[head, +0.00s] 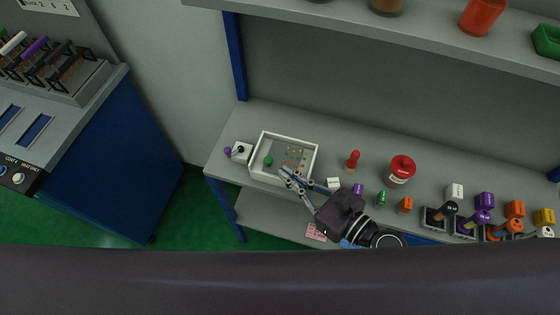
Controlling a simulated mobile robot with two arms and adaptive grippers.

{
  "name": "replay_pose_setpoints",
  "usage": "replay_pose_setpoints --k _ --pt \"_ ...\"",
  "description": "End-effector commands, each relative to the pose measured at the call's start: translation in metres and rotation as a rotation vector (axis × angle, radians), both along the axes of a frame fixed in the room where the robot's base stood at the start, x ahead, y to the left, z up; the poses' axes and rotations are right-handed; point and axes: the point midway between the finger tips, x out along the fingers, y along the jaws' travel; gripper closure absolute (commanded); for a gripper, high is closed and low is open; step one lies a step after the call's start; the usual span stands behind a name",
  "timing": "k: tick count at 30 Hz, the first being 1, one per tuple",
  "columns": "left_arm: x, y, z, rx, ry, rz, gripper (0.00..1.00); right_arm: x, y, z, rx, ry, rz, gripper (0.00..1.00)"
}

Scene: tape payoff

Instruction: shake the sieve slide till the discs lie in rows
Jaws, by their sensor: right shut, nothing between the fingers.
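A shallow white-rimmed tray (291,139), which looks like the sieve slide, sits at the left part of the grey bench. Several small coloured discs (291,155) lie in its right half; they are too small to tell whether they form rows. A round green knob (268,161) stands in its left half. My left gripper is not in view.
A white block with a purple knob (228,151) stands left of the tray. A red pawn-like piece (353,160), a red-lidded jar (402,168) and several coloured blocks stand to the right. A shelf (400,32) overhangs the back. A blue cabinet (120,165) stands at left.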

Motion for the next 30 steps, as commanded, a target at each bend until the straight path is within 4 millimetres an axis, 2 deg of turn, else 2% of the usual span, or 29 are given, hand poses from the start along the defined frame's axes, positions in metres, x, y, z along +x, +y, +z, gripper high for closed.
replay_pose_setpoints --k 1,6,20,27,30 --pt "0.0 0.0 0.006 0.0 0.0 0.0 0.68 0.007 0.006 0.002 0.0 -0.001 -0.002 1.0" --pt "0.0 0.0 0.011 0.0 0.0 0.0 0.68 0.019 0.018 -0.004 0.0 0.0 -0.001 1.0" --pt "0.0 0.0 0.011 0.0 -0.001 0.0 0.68 0.022 0.022 -0.006 -0.001 0.0 0.0 1.0" --pt "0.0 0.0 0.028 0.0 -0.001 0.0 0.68 0.032 0.049 -0.002 0.002 0.001 -0.001 1.0" --pt "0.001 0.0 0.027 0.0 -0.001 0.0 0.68 0.032 0.052 -0.005 -0.001 -0.001 0.0 1.0"
